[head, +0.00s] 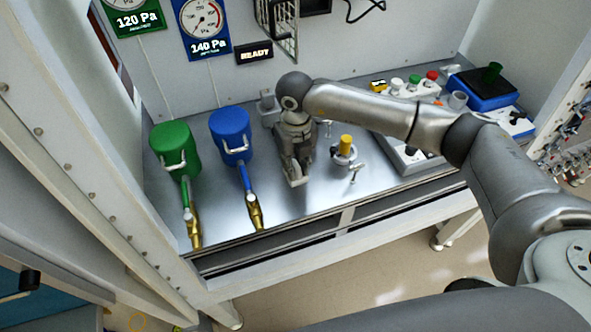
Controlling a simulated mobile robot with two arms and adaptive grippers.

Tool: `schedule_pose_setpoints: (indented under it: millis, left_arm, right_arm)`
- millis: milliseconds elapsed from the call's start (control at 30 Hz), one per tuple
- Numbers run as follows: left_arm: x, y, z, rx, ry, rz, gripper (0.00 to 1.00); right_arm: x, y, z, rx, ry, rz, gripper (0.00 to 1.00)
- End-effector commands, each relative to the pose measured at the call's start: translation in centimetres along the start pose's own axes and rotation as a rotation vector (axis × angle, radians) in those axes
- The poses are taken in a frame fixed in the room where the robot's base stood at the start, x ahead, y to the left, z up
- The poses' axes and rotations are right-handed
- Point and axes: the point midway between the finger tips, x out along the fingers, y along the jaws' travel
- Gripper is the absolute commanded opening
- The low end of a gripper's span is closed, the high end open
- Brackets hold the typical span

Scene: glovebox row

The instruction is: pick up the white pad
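My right gripper (297,181) points down over the metal worktop (330,196), between the blue canister and the small grey holder with a yellow top. Its fingers are seen from above and behind, so I cannot tell whether they are open or shut. A small pale patch shows at the fingertips; I cannot tell whether it is part of the gripper or something under it. I cannot make out a white pad for certain; the gripper and forearm hide part of the worktop. My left gripper is not in view.
A green canister (175,142) and a blue canister (231,132) with brass-ended hoses stand left of the gripper. The yellow-topped holder (344,152) stands close on its right. The worktop's front edge has a rail.

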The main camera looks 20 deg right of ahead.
Motion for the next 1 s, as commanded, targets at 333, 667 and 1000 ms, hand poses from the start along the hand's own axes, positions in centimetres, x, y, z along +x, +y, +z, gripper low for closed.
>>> schedule_pose_setpoints:
  millis: [333, 667, 1000]
  left_arm:
    - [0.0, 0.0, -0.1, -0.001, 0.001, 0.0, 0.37]
    - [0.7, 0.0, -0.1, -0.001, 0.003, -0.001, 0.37]
    - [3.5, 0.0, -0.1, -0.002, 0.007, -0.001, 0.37]
  right_arm:
    - [-0.1, 0.0, 0.0, 0.0, 0.0, 0.0, 0.0]
    - [-2.3, 0.0, 0.1, -0.001, -0.004, 0.0, 0.0]
    - [-9.1, 3.4, -4.1, -0.008, -0.007, 0.0, 0.0]
